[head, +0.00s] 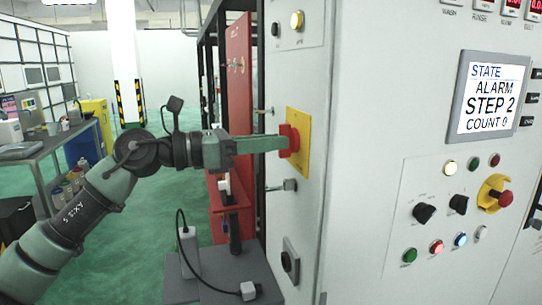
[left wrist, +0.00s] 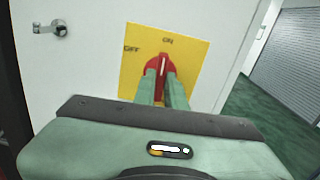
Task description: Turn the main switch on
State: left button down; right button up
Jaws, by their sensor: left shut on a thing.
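The main switch is a red rotary handle (head: 293,138) on a yellow plate (head: 303,118) on the side of the grey cabinet. In the left wrist view the plate (left wrist: 187,50) reads OFF at its left and ON at its top. The red handle (left wrist: 163,63) stands nearly upright there, its white mark pointing toward ON. My left gripper (head: 283,142) reaches in from the left, its fingers shut on the handle, one on each side in the left wrist view (left wrist: 163,82). The fingers hide the handle's lower part. My right gripper is not in view.
The control panel screen (head: 491,95) reads ALARM, STEP 2, COUNT 0. A red emergency button (head: 505,198) sits below it. Green floor (head: 150,240) is open at left.

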pick_arm(q)
jog(key=shift+f+m+b, duration=0.15)
jog(key=shift+m+b, duration=0.15)
jog(key=shift+m, duration=0.1)
jog(key=c, duration=1.5)
grip_release()
jog(key=shift+o, duration=0.2)
jog(key=b+v, duration=0.2)
jog(key=v, duration=0.5)
jog(key=shift+a, duration=0.35)
